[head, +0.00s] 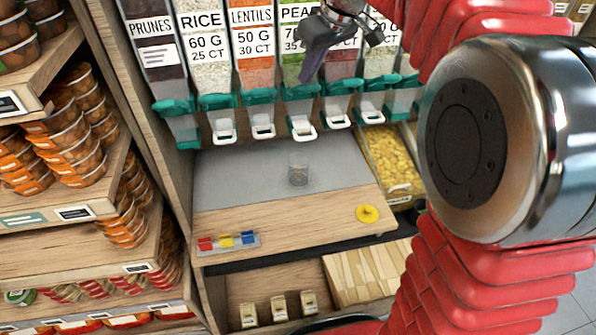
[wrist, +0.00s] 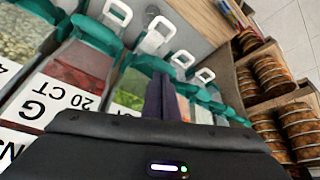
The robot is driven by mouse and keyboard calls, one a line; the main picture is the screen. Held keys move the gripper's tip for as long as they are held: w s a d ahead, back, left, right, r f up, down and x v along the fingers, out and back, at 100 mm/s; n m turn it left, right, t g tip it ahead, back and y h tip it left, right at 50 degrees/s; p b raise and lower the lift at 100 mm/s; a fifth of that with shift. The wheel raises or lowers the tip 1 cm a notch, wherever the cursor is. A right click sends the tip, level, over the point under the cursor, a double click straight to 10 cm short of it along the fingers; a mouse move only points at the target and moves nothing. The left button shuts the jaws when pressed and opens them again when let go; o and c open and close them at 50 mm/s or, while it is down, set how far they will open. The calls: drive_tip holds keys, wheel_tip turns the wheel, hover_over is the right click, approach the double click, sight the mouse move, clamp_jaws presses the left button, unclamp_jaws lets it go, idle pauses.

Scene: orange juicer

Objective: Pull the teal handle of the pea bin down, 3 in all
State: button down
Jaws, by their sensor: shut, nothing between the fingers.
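The pea bin (head: 292,68), with green contents and a "PEA" label, hangs in the row of dispensers in the head view. Its teal handle (head: 300,91) sits at its lower front, above a white looped spout (head: 303,130). In the wrist view the pea bin (wrist: 131,88) appears turned over, with teal (wrist: 147,62) at its end. My gripper (head: 306,77) is shut and empty, its dark purple fingers in front of the pea bin's label, just above the handle. In the wrist view the fingers (wrist: 158,80) cover part of the bin; contact cannot be told.
Teal-handled neighbours include lentils (head: 251,45) to the left and a dark red bin (head: 343,62) to the right. A clear cup (head: 299,170) stands on the counter below. A yellow disc (head: 367,214) and coloured blocks (head: 228,241) lie near its front edge. Stacked tubs (head: 62,140) fill the left shelves.

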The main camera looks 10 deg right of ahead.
drive_tip(key=shift+f, duration=0.2)
drive_tip(key=shift+s+f, duration=0.25)
drive_tip(key=shift+f, duration=0.9)
drive_tip(key=shift+s+f, duration=0.25)
drive_tip(key=shift+f, duration=0.85)
drive_tip(key=shift+r, duration=0.1)
drive_tip(key=shift+w+r, duration=0.2)
drive_tip(key=shift+r, duration=0.75)
drive_tip(key=shift+w+r, duration=0.15)
drive_tip(key=shift+r, duration=0.8)
drive_tip(key=shift+w+r, duration=0.2)
drive_tip(key=shift+r, duration=0.75)
